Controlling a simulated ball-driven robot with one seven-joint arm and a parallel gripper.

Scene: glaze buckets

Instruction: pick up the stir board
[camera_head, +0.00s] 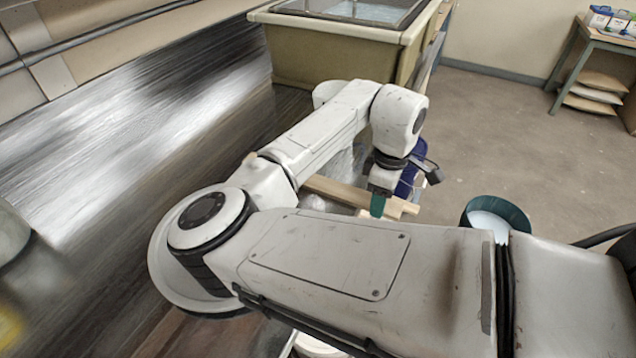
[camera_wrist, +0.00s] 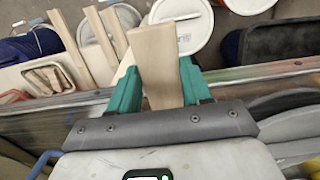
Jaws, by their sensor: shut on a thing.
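The stir board (camera_wrist: 156,60) is a flat, pale wooden strip. In the wrist view it stands between the two green fingers of my gripper (camera_wrist: 160,86), which is shut on it; its far end points away from the palm. In the head view my gripper (camera_head: 378,204) hangs at the end of the bent arm, its green finger against pale wood (camera_head: 340,191). I cannot tell there whether all that wood is one board. My arm hides part of the area below.
Other wooden strips (camera_wrist: 73,52) lie left of the held board. White lids (camera_wrist: 181,24) and a blue bucket (camera_wrist: 30,44) are close by. A dark green bucket (camera_head: 498,214) with pale contents stands right of my gripper. A large basin (camera_head: 335,52) stands behind; open floor lies right.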

